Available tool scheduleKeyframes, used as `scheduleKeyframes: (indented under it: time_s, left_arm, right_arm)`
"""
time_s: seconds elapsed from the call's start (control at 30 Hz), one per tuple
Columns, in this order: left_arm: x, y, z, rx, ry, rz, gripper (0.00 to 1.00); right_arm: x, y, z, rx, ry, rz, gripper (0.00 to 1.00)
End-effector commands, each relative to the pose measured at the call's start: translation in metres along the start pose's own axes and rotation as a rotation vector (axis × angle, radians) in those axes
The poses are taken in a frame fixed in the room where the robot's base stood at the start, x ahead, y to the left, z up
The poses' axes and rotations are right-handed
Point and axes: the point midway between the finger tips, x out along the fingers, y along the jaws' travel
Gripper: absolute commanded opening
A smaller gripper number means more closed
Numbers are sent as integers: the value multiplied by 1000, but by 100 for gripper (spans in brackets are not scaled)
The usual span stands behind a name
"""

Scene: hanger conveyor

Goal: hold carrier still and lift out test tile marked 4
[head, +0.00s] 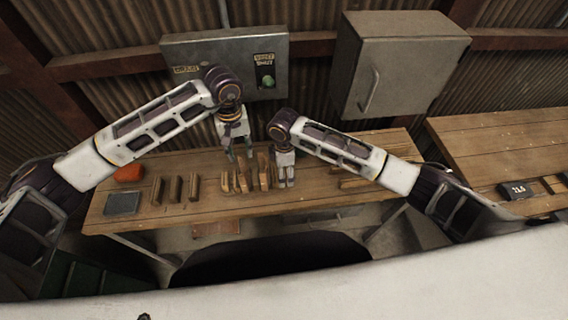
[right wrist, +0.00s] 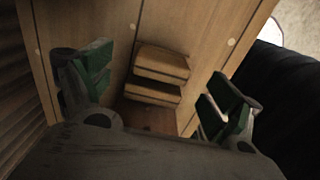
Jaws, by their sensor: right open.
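A group of upright wooden pieces (head: 243,181) stands on the workbench in the middle of the head view. I cannot tell which piece is the carrier and which is the tile marked 4; no number is legible. My left gripper (head: 239,156) points down just above this group, its fingers apart. My right gripper (head: 286,182) is low over the bench, just right of the group. In the right wrist view its green-padded fingers (right wrist: 160,92) are wide apart with nothing gripped. Two wooden blocks (right wrist: 162,64) lie beyond and between them.
Several wooden blocks (head: 175,189) stand further left on the bench (head: 330,193). A dark grey plate (head: 123,203) and an orange object (head: 129,173) are at its left end. A control box with a green button (head: 268,82) and a grey cabinet (head: 388,75) hang behind.

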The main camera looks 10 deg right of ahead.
Motion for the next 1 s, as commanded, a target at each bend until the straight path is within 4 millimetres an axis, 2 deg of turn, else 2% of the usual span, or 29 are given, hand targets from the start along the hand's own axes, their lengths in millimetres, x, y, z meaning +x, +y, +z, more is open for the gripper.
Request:
scheduleKeyframes:
  time_s: [0.1, 0.3, 0.67, 0.77, 1.0]
  left_arm:
    - [0, 0, 0, 0, 0, 0, 36]
    - [0, 0, 0, 0, 0, 0, 36]
    - [0, 0, 0, 0, 0, 0, 36]
    - [0, 0, 0, 0, 0, 0, 36]
    - [0, 0, 0, 0, 0, 0, 36]
  right_arm:
    - [13, 0, 0, 0, 0, -2, 91]
    - [25, 0, 0, -1, -1, -1, 91]
    - [28, 0, 0, -1, 0, 0, 91]
    - [28, 0, 0, -1, 0, 0, 81]
    - [28, 0, 0, -1, 0, 0, 50]
